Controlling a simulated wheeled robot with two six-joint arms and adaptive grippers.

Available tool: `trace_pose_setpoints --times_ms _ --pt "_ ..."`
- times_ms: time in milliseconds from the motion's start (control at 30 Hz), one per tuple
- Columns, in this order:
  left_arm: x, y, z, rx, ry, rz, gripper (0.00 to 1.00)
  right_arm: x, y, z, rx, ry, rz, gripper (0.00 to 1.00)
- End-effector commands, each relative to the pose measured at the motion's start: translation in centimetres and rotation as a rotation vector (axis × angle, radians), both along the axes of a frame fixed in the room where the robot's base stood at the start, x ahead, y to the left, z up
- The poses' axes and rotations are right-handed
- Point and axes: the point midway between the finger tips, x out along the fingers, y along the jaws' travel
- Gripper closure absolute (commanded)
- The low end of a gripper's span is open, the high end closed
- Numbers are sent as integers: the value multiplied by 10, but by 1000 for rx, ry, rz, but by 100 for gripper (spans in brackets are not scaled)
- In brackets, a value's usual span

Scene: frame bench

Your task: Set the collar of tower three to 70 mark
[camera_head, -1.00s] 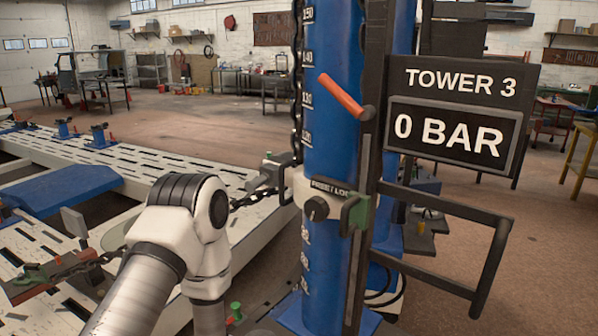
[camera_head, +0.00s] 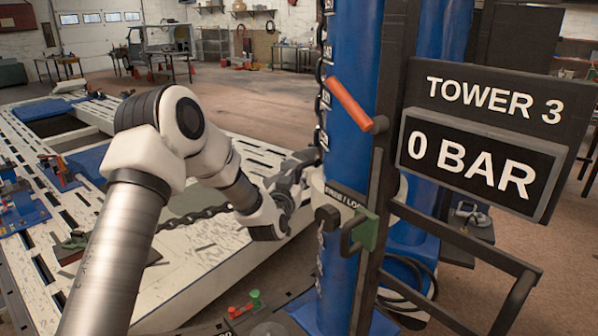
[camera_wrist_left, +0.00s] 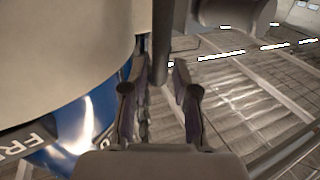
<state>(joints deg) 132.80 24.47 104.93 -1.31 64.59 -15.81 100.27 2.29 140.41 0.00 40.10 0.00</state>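Tower three is a blue column (camera_head: 350,90) with white marks along its left side. Its white collar (camera_head: 318,190) sits below the 120 mark and carries a black FREE / LOCK knob (camera_head: 327,216). The knob's setting is too small to read. My left gripper (camera_head: 292,180) is at the collar's left side. In the left wrist view, the fingers of my left gripper (camera_wrist_left: 158,95) are apart, beside the pale curved collar (camera_wrist_left: 70,50). A dark upright bar (camera_wrist_left: 159,60) shows between or just beyond the fingertips; I cannot tell if they touch it. My right gripper is out of view.
A sign (camera_head: 490,100) reads TOWER 3 above a 0 BAR display (camera_head: 472,163). A chain (camera_head: 195,215) runs left over the slotted white bench (camera_head: 60,235).

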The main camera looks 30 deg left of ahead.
Motion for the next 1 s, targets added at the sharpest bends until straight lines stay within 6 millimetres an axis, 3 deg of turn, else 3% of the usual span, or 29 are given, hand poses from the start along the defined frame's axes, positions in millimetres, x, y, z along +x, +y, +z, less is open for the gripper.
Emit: trace_pose_setpoints --times_ms 133,367,467,767,1000 --pt "15 5 0 0 2 0 71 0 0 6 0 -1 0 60" --pt "17 5 -1 -2 2 0 71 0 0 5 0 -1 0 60" --pt "17 5 -1 -1 2 0 100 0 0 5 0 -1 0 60" --pt "17 5 -5 -1 2 0 100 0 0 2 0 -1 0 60" --pt "17 5 -34 -3 9 -1 100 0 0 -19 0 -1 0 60"
